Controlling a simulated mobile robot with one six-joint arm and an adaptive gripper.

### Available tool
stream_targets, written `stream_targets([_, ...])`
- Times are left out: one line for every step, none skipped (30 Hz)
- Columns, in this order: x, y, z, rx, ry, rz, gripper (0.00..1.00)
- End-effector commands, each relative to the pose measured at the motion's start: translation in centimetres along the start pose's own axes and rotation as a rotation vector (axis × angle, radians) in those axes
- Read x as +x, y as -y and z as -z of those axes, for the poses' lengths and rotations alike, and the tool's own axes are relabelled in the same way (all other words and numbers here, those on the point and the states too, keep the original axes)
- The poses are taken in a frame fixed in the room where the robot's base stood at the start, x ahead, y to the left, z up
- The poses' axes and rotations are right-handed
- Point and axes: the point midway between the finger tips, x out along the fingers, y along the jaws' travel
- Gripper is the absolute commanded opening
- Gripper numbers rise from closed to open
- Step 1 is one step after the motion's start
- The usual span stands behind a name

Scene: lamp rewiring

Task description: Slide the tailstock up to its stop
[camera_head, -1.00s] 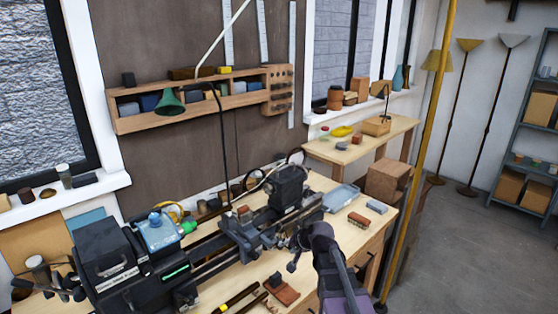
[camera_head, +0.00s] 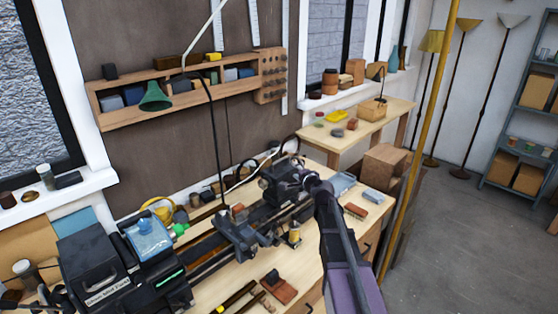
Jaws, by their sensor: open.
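The dark tailstock (camera_head: 281,178) sits on the rails of the small lathe, toward their right end. The lathe's black headstock (camera_head: 92,262) with a green light is at the lower left, and the carriage (camera_head: 237,232) is between the two. My gripper (camera_head: 311,181) is at the right end of the tailstock, open. Its fingers are small and dark here, and I cannot tell whether they touch the tailstock. My arm comes in from the lower right and hides part of the bench. The stop cannot be made out.
A small brass-coloured cylinder (camera_head: 294,234) stands in front of the rails. A yellow pole (camera_head: 420,140) rises right of my arm. A wall shelf (camera_head: 180,92) hangs behind the lathe.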

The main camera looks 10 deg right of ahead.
Motion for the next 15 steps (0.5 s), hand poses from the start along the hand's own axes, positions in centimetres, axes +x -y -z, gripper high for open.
stream_targets([0.1, 0.0, -0.1, -0.001, 0.002, 0.0, 0.51])
stream_targets([0.1, 0.0, -0.2, -0.001, 0.003, 0.0, 0.51])
stream_targets([0.2, 0.0, -0.2, -0.001, 0.003, 0.0, 0.51])
stream_targets([0.2, 0.0, -0.3, -0.002, 0.004, -0.001, 0.51])
stream_targets([0.3, 0.0, -0.3, -0.002, 0.004, -0.001, 0.51])
stream_targets([0.5, 0.0, -0.3, -0.002, 0.005, -0.001, 0.51])
stream_targets([0.7, 0.0, -0.3, -0.002, 0.005, -0.001, 0.51])
stream_targets([0.8, 0.0, -0.3, -0.002, 0.005, -0.001, 0.51])
stream_targets([1.1, 0.0, -0.3, -0.003, 0.005, -0.001, 0.51])
stream_targets([1.4, 0.0, -0.4, -0.003, 0.006, -0.001, 0.51])
stream_targets([1.7, 0.0, -0.4, -0.003, 0.006, -0.001, 0.51])
stream_targets([2.1, 0.0, -0.4, -0.002, 0.006, -0.001, 0.51])
stream_targets([2.4, 0.0, -0.4, -0.002, 0.007, -0.001, 0.51])
stream_targets([2.8, 0.0, -0.4, -0.002, 0.007, -0.001, 0.51])
stream_targets([3.4, -0.1, -0.4, -0.002, 0.007, -0.001, 0.51])
